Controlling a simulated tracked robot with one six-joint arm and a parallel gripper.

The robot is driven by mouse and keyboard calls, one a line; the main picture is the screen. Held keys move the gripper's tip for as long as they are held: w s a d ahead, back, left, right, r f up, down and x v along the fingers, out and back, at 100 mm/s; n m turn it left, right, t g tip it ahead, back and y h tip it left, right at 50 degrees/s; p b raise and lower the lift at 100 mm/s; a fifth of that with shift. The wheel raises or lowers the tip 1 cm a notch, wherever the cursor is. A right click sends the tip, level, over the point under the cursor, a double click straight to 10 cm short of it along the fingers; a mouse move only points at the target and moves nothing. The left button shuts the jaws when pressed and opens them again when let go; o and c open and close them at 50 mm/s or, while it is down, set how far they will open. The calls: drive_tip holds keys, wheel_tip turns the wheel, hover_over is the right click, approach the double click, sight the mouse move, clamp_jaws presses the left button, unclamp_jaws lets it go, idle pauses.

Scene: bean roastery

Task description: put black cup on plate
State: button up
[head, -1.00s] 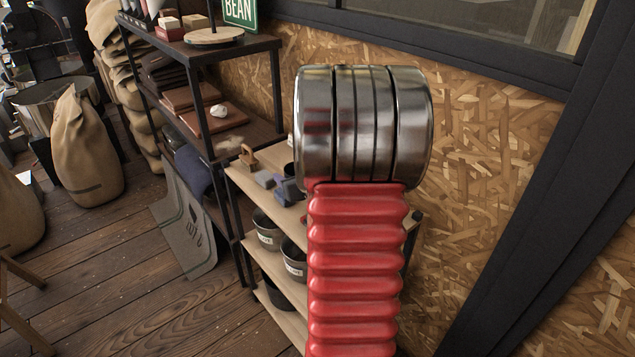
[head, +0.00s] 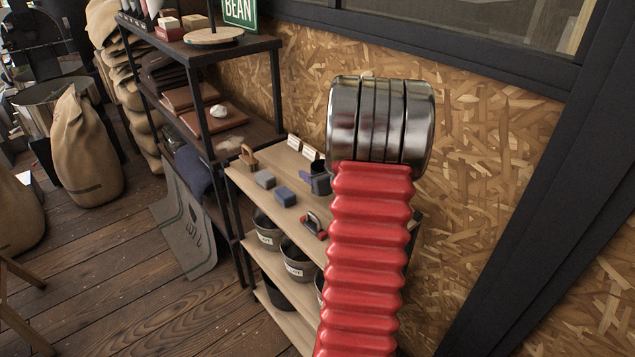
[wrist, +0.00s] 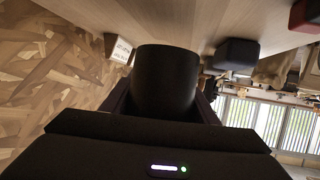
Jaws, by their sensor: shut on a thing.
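In the wrist view, the black cup (wrist: 167,80) is between the dark fingers of my gripper (wrist: 163,98), which is shut on it. The cup is close to a pale wooden shelf board, which shows upside down; I cannot tell whether they touch. I cannot identify a plate in either view.
The wooden shelf unit (head: 250,190) bears a grey block (head: 265,179), a blue block (head: 285,196), a red and black item (head: 313,226) and white cards (head: 309,153). Labelled buckets (head: 297,262) stand below. A chipboard wall (head: 490,180) is close on the right.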

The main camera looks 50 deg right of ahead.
drive_tip(key=shift+d+f, duration=0.2)
drive_tip(key=shift+f, duration=1.75)
drive_tip(key=o, duration=1.2)
drive_tip(key=shift+f, duration=0.1)
drive_tip(key=shift+s, duration=0.1)
drive_tip(key=shift+s+a+r, duration=0.1)
drive_tip(key=shift+s+r, duration=0.15)
drive_tip(key=v, duration=1.1)
drive_tip(key=shift+s+a+r, duration=0.1)
drive_tip(key=shift+s, duration=0.05)
